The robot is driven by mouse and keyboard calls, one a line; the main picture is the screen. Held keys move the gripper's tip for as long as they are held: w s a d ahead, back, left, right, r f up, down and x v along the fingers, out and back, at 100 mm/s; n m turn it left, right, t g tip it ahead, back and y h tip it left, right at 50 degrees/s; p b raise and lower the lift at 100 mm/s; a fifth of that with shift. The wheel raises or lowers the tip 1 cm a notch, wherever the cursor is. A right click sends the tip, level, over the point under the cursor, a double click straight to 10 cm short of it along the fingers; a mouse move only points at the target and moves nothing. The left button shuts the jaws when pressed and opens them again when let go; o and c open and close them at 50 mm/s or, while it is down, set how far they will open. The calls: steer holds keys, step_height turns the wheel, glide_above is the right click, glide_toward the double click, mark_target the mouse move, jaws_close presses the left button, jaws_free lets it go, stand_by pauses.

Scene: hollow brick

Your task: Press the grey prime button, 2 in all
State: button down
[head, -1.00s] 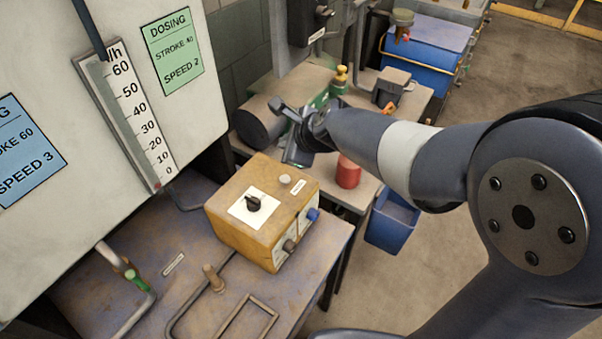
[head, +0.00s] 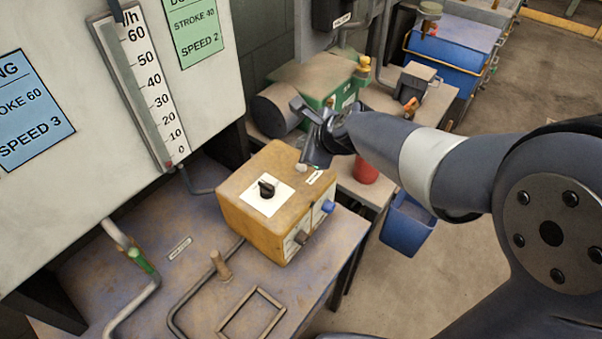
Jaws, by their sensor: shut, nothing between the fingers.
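The ochre pump box (head: 245,200) stands on the worn bench. Its top carries a black rotary knob on a white plate (head: 267,189) and, near the back right corner, the small light grey prime button (head: 300,168). My gripper (head: 309,166) points down just beside or over the button, with its fingers shut and empty. The arm comes in from the right. I cannot tell whether the tip touches the button. A white label (head: 314,177) lies beside it. The front face has a blue knob (head: 328,206) and a brown knob (head: 302,238).
A flow gauge (head: 150,95) on the panel shows a red mark near 0. Dosing cards, blue (head: 30,110) and green (head: 195,35), hang beside it. Behind my gripper are a green pump (head: 322,78) and a red container (head: 366,170). A pipe and a bracket occupy the front bench.

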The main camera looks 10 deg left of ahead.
mark_target(304, 169)
steer(key=shift+f+b, duration=1.6)
steer(key=shift+f, duration=0.6)
steer(key=shift+f, duration=0.35)
steer(key=shift+f+b, duration=0.5)
steer(key=shift+b, duration=0.1)
stand_by(0.8)
steer(key=shift+r, duration=0.15)
steer(key=shift+r+p, duration=0.75)
steer(key=shift+p, duration=0.15)
step_height(304, 169, up, 5)
steer(key=p, duration=0.5)
stand_by(0.6)
